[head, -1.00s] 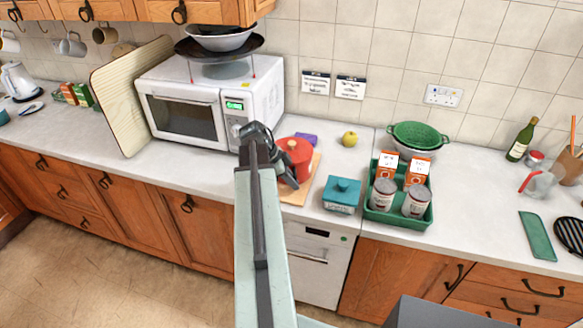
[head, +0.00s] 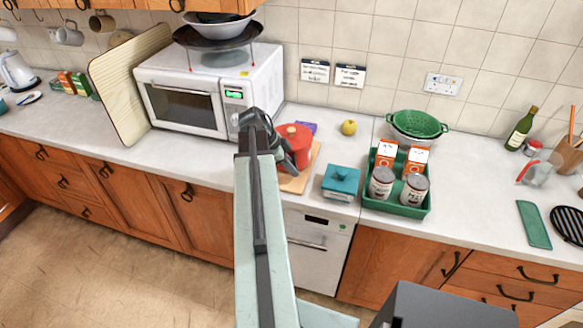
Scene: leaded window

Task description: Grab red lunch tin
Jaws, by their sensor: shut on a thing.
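The red lunch tin (head: 298,135) stands on a wooden board on the counter, just right of the microwave. It has a red lid with a small dark knob or handle on top. My gripper (head: 288,157) reaches over from the front and is shut on the tin at its left front side. My dark wrist and fingers hide the tin's lower left part. The tin looks upright and still resting on the board (head: 311,167); I cannot see any gap under it.
A white microwave (head: 205,92) stands close on the left. A teal lidded box (head: 341,181) is at right front, and a green tray (head: 395,210) of cans and cartons lies further right. A purple packet (head: 306,127) and a yellow apple (head: 349,127) are behind.

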